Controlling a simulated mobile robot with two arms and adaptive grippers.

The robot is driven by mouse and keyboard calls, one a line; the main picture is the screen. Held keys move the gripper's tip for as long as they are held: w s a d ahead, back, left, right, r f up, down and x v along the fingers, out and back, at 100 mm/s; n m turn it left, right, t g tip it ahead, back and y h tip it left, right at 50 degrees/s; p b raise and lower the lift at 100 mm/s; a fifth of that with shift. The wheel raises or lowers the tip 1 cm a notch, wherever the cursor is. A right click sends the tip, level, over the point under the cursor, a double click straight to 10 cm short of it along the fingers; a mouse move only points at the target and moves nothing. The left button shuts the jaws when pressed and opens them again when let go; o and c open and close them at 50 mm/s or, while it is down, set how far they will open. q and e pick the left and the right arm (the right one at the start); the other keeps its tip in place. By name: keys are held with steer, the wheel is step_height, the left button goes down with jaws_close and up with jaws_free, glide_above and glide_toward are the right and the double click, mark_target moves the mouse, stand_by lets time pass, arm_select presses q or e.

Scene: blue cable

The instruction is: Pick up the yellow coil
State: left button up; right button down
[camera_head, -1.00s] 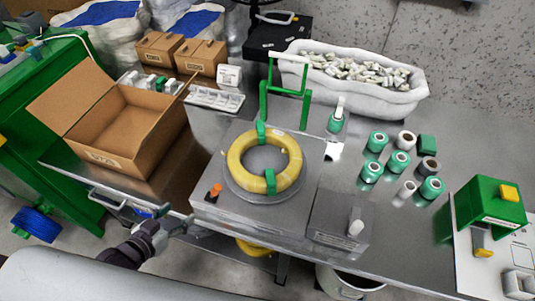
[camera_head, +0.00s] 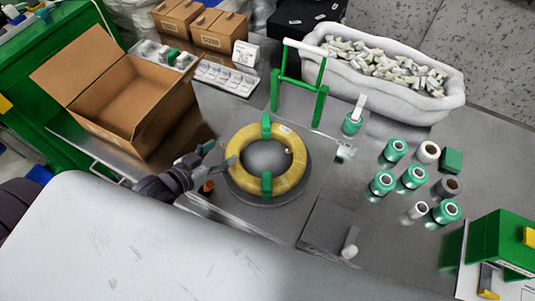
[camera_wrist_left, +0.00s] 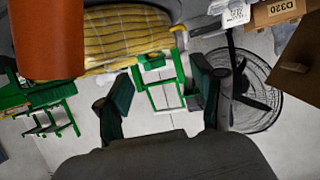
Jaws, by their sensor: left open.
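The yellow coil (camera_head: 238,149) lies flat on a round grey disc on the machine box on the table, with green clips at its far and near sides. Its yellow striped side fills the top of the left wrist view (camera_wrist_left: 125,35). My left gripper (camera_head: 219,155) is at the coil's left side, close to its outer rim. In the left wrist view its two dark green fingers (camera_wrist_left: 162,76) are spread with nothing held between them. I cannot tell whether a finger touches the coil. My right gripper is not in view.
An orange knob (camera_head: 207,187) stands close by my left gripper. A green frame with a white bar (camera_head: 305,47) rises behind the coil. An open cardboard box (camera_head: 125,105) is at left, and several green and white spools (camera_head: 383,184) stand at right.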

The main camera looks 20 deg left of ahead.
mark_target(240, 137)
arm_select(q)
steer(key=x, duration=0.3)
steer(key=shift+w+f, duration=0.15)
steer(key=shift+w, duration=0.1)
steer(key=x, duration=0.3)
steer(key=p+x, duration=0.1)
steer(key=shift+w+a, duration=0.2)
steer(key=shift+w, duration=0.35)
steer(key=shift+w+d+f, duration=0.1)
steer(key=shift+w+d, duration=0.05)
steer(key=shift+w, duration=0.1)
jaws_close()
